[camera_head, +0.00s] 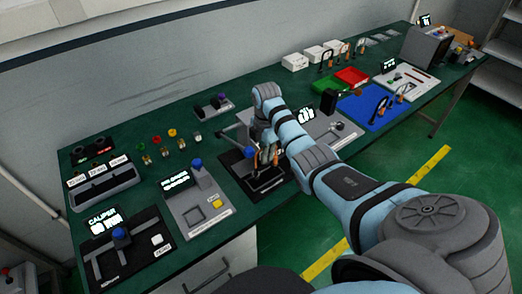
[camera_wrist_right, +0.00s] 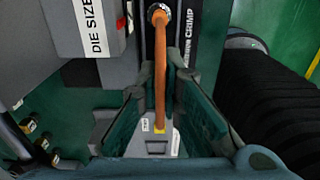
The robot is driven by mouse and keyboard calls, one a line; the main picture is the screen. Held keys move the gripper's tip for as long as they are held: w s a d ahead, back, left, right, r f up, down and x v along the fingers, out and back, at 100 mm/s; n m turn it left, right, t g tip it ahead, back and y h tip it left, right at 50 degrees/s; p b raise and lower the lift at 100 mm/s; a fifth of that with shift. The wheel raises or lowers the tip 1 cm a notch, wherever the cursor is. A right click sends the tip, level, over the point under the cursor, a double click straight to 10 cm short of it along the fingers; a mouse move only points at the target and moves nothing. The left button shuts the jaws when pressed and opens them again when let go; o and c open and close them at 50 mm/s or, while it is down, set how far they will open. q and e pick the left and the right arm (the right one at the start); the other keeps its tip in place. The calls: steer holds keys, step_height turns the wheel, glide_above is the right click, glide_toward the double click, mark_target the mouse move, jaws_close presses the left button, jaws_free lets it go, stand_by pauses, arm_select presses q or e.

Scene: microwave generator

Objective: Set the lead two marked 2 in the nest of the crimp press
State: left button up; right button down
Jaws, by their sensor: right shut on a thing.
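My right gripper (camera_wrist_right: 160,100) is shut on an orange lead (camera_wrist_right: 159,70), which runs upright between its fingers in the right wrist view. The lead has a yellow part (camera_wrist_right: 159,130) at its lower end, and a small white tag (camera_wrist_right: 145,125) shows beside it, too small to read. In the head view the right gripper (camera_head: 266,153) is low over the black crimp press (camera_head: 240,168). The press's CRIMP label (camera_wrist_right: 190,30) shows in the wrist view. The fingers hide the nest, so I cannot tell whether the lead touches it. My left gripper is not in view.
A grey gauge station (camera_head: 188,212) and a caliper station (camera_head: 128,250) stand left of the press. A blue mat (camera_head: 356,108) with several leads lies to the right, near red (camera_head: 352,76) and green (camera_head: 326,86) trays. A DIE SIZE block (camera_wrist_right: 92,25) stands close beside the gripper.

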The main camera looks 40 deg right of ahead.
mark_target(256, 175)
step_height(256, 175, down, 4)
steer(key=b, duration=0.3)
steer(key=shift+r, duration=0.35)
steer(key=shift+f, duration=0.15)
steer(key=c, duration=1.8)
jaws_free()
steer(key=shift+o, duration=0.2)
